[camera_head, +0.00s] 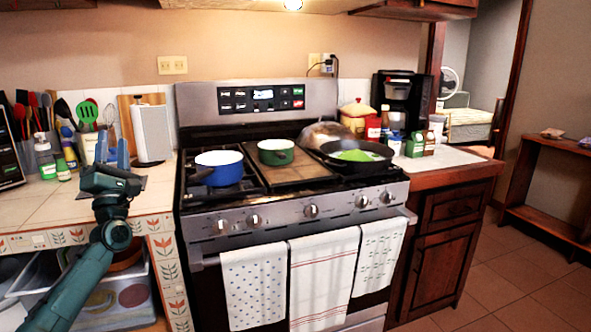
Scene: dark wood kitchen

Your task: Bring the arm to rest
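My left arm (75,285), teal, comes in from the lower left. Its gripper (112,146) is raised over the left counter (48,205), with two blue fingers pointing up. The fingers stand apart with a gap between them, and nothing shows between them. The gripper is in front of the bottles and utensils at the back of the counter, left of the stove. I cannot tell its exact height above the counter. My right gripper is not in view.
The stove (270,225) holds a blue pot (222,172), a green pot (276,153) and a black pan (372,163). A paper towel roll (152,133) stands right of my gripper. Below the counter is a clear bin (115,305). Open floor (510,285) lies at right.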

